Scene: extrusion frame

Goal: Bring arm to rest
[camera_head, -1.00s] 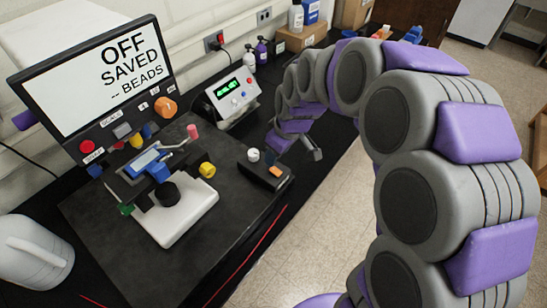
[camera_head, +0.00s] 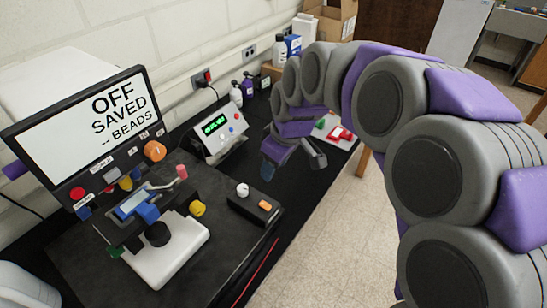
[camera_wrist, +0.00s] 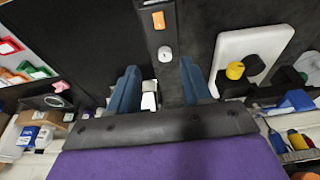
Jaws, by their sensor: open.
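My gripper (camera_head: 293,160) is open and empty above the black bench, in front of the small readout unit and to the right of the microscope-like device. My arm, grey with purple covers, arches across the right side of the head view and hides part of the bench and floor behind it. In the wrist view my gripper (camera_wrist: 160,88) shows two blue fingers spread apart with nothing held between them. Beyond them is a black control box (camera_wrist: 150,35) with an orange button and a white knob.
The screen (camera_head: 90,120) reads OFF, SAVED, -- BEADS. The device's white base (camera_head: 165,255) stands on a dark plate at left. The green readout unit (camera_head: 218,132), bottles (camera_head: 242,90) and cardboard box (camera_head: 335,18) stand near the wall. Tiled floor (camera_head: 345,230) lies open at right.

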